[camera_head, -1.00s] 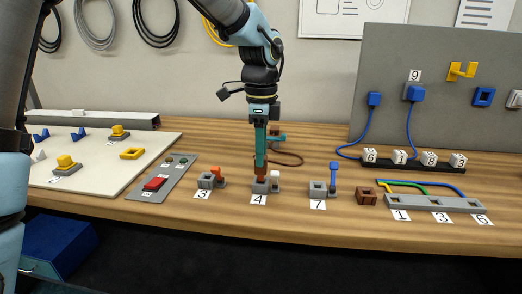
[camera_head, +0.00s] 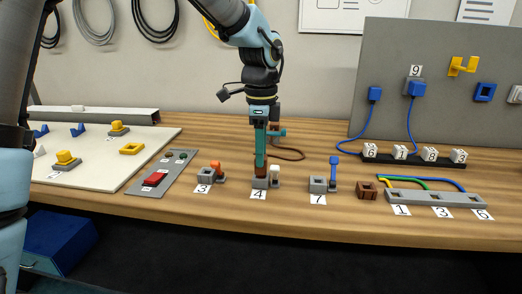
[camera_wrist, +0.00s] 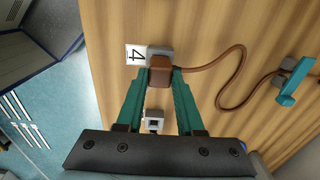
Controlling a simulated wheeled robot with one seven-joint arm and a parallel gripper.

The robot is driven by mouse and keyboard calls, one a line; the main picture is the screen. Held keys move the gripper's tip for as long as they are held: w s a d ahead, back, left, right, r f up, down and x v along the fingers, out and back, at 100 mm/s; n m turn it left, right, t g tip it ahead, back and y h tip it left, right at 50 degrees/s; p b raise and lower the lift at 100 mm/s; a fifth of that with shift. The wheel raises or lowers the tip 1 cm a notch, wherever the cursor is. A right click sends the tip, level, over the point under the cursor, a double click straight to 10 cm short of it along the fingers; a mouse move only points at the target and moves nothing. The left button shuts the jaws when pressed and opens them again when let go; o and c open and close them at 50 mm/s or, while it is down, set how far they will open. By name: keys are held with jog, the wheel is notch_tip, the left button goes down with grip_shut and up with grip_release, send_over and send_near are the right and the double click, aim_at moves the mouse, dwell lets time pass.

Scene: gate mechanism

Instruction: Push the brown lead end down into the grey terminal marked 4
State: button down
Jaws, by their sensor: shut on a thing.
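My gripper (camera_head: 261,162) points straight down over the terminal marked 4, with its teal fingers shut on the brown lead end (camera_head: 260,170). In the wrist view the brown lead end (camera_wrist: 160,70) sits between the fingertips, and its brown cable (camera_wrist: 236,72) curves off to the right. The grey terminal (camera_head: 260,183) is directly under the lead end, behind the label 4 (camera_head: 258,194). The lead end's lower part meets the terminal's top; how deep it sits inside is hidden.
Terminal 3 (camera_head: 206,175) with an orange lever stands to the left, terminal 7 (camera_head: 318,184) with a blue lever to the right. A brown block (camera_head: 366,190) and a grey socket strip (camera_head: 436,198) lie further right. The cable's far end has a teal piece (camera_wrist: 295,82).

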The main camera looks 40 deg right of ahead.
jog(key=shift+f, duration=0.45)
jog(key=shift+c, duration=2.3)
grip_release()
notch_tip(320, 180, up, 11)
